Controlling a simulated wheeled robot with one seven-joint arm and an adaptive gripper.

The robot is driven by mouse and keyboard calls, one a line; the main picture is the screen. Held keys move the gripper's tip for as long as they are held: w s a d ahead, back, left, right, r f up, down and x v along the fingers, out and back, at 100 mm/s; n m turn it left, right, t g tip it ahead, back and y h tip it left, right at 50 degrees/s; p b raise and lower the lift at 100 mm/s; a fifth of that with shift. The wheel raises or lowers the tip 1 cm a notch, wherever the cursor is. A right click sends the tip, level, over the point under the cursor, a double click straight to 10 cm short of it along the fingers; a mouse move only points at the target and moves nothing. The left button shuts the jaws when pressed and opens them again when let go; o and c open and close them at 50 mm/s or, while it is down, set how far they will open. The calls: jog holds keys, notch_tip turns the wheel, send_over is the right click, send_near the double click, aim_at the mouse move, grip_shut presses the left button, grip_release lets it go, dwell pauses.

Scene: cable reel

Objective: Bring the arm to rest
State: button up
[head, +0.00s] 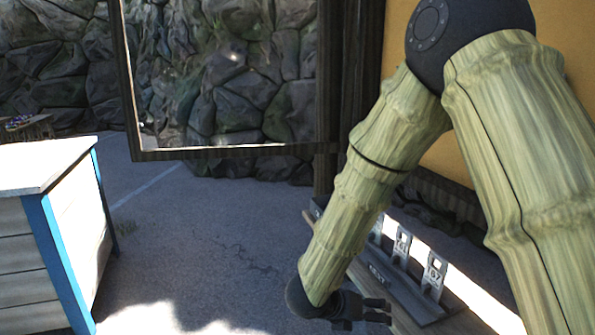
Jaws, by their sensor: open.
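My arm, textured like pale green bamboo, comes in from the right, bends at a dark joint at the top and reaches down to the lower middle of the head view. My gripper (376,310) is dark, points to the right and is open, with nothing seen between its fingers. It is in front of or beside a low grey ledge (385,280); I cannot tell whether they touch.
Upright grey tags (434,277) with numbers stand along the ledge by an orange wall (430,140). A dark-framed glass pane (225,75) hangs open in the middle. A white and blue counter (50,230) stands at left. Grey pavement (190,230) between is clear.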

jog(key=s+d+f+n+y, duration=0.25)
jog(key=s+f+n, duration=0.25)
jog(key=f+n, duration=0.55)
jog(key=s+d+f+n+y, duration=0.1)
jog(key=s+d+f+n, duration=0.25)
jog(key=f+n, duration=0.7)
jog(key=s+f+n+g+y, duration=0.1)
jog(key=s+f+n, duration=0.3)
jog(key=s+n, duration=0.2)
jog(key=s+f+n+g+y, duration=0.2)
jog(key=s+f+n, duration=0.2)
jog(key=s, duration=0.7)
jog(key=s+f+n+g+y, duration=0.1)
jog(key=s+f+n, duration=0.3)
jog(key=s+n, duration=0.4)
jog(key=shift+s+d+f+g+y, duration=0.35)
jog(key=shift+s+d+g+y, duration=0.15)
jog(key=shift+s, duration=0.25)
jog(key=shift+a, duration=0.1)
